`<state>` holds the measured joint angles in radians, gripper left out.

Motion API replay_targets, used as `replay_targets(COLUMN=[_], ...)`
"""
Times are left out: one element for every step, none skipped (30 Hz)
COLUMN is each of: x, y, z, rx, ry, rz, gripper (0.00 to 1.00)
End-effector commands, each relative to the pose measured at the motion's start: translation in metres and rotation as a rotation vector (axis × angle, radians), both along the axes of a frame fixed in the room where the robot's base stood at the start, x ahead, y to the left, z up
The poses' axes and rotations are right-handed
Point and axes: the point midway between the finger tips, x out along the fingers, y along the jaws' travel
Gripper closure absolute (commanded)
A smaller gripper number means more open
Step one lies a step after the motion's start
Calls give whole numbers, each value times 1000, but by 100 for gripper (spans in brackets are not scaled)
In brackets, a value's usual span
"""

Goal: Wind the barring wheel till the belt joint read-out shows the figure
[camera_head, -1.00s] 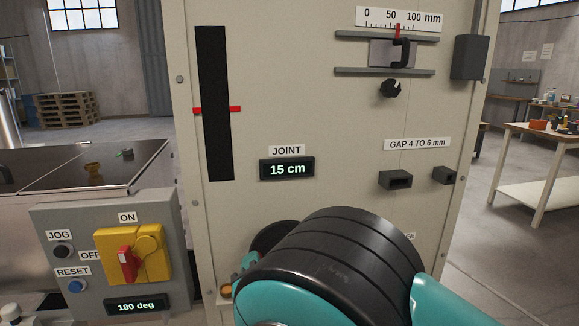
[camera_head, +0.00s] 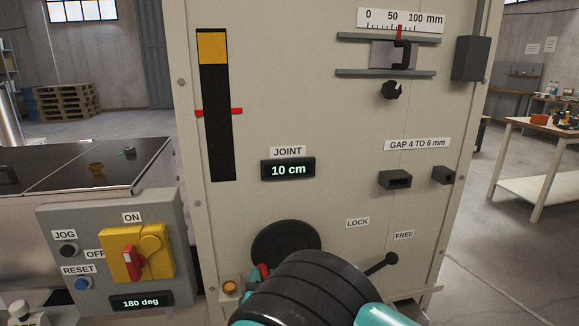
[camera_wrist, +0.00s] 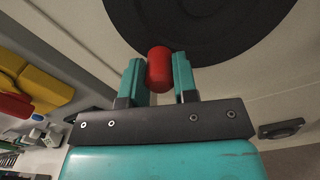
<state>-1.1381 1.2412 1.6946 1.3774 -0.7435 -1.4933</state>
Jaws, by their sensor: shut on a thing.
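The barring wheel (camera_head: 285,243) is a dark disc low on the beige panel, partly hidden by my arm. In the wrist view the wheel (camera_wrist: 200,22) fills the top, with a red handle (camera_wrist: 159,68) standing out from it. My gripper (camera_wrist: 159,80) is shut on that red handle, with a teal finger on each side. The belt joint read-out (camera_head: 288,170) shows 10 cm. Left of it, a dark vertical window (camera_head: 218,130) has a yellow-orange block (camera_head: 212,48) at its top and red marks (camera_head: 199,112) at mid-height.
A control box (camera_head: 110,245) at left carries a red and yellow switch (camera_head: 136,252), JOG and RESET buttons, and a 180 deg display (camera_head: 141,302). A black lever (camera_head: 381,264) sits by the LOCK and FREE labels. A slider with a scale (camera_head: 399,20) is at upper right.

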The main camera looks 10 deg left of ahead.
Motion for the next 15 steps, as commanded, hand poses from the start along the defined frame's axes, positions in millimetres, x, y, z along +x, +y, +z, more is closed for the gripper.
replay_targets(x=[2, 2, 3, 3, 4, 4, 4, 4, 4, 4, 4, 4, 4, 4, 4], y=[-5, -6, -7, -8, -9, -10, -10, -10, -10, -10, -10, -10, -10, -10, -10], z=[-3, -5, -7, -9, -10, -11, -12, -13, -13, -13, -13, -13, -13, -13, -13], rx=[-58, -92, -130, -157, -178, -199, -211, -219, -224, -225, -224, -223, -223, -223, -223], ry=[-16, -28, -42, -51, -58, -67, -71, -74, -75, -76, -75, -75, -75, -75, -75], rz=[-6, -6, -6, -6, -6, -7, -7, -7, -7, -7, -7, -7, -7, -7, -7], gripper=[96, 96, 96, 96, 96, 96, 96, 96, 96, 96, 96, 96, 96, 96, 96])
